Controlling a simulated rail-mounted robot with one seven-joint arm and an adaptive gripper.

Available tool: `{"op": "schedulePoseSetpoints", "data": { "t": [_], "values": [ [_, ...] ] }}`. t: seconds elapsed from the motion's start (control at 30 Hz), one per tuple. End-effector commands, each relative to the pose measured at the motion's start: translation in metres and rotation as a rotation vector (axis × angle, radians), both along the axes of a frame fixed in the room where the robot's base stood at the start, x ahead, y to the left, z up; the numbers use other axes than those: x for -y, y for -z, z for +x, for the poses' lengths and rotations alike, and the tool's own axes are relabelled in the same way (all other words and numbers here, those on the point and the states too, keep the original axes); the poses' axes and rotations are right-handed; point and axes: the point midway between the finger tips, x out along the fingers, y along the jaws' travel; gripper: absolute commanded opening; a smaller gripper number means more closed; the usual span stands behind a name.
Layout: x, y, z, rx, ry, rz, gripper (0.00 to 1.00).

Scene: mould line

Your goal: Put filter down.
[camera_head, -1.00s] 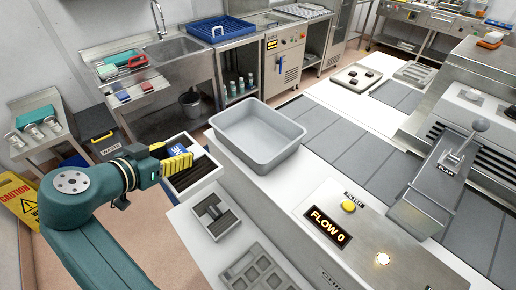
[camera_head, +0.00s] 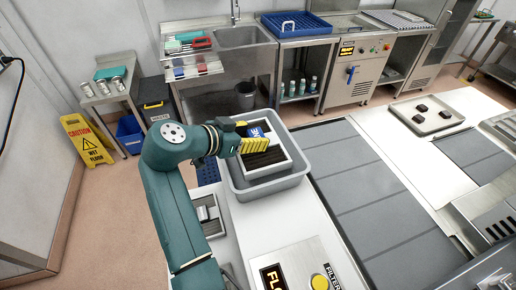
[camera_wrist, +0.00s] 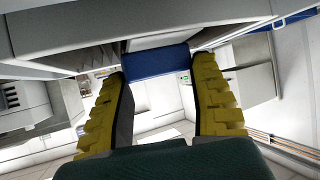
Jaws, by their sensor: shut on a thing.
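The filter is a pale-framed block with dark slats (camera_head: 264,160) and a blue tab (camera_head: 260,128). My gripper (camera_head: 254,141), with yellow fingers, is shut on the filter at the blue tab. In the wrist view the tab (camera_wrist: 157,61) sits between the two fingers, and the filter's grey body (camera_wrist: 140,25) spans the top. In the head view the filter overlaps the opening of the grey tub (camera_head: 281,189). I cannot tell whether it touches the tub's floor.
The tub stands on the white counter (camera_head: 267,231), beside dark belt panels (camera_head: 358,192). A holder with grey bars (camera_head: 208,213) lies left of the tub. A yellow button (camera_head: 319,282) and FLOW display are at the front. A sink bench (camera_head: 240,37) stands behind.

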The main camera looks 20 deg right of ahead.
Motion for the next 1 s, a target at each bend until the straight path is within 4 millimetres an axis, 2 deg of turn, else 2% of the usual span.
{"op": "schedulePoseSetpoints", "data": {
  "t": [0.17, 0.2, 0.3, 0.47, 0.9, 0.93, 1.0],
  "values": [
    [0.0, 0.031, 0.0, -0.002, 0.0, -0.002, 0.22],
    [0.001, 0.038, 0.0, -0.001, 0.0, -0.001, 0.0],
    [0.001, 0.046, 0.0, 0.005, 0.0, 0.0, 0.0],
    [0.0, 0.047, 0.0, 0.002, 0.0, 0.001, 0.0],
    [0.0, 0.047, 0.0, 0.002, 0.0, 0.0, 0.83],
    [0.0, 0.047, 0.0, 0.002, 0.0, 0.0, 0.87],
    [0.0, 0.047, 0.0, 0.002, 0.0, 0.0, 0.87]
  ]
}}
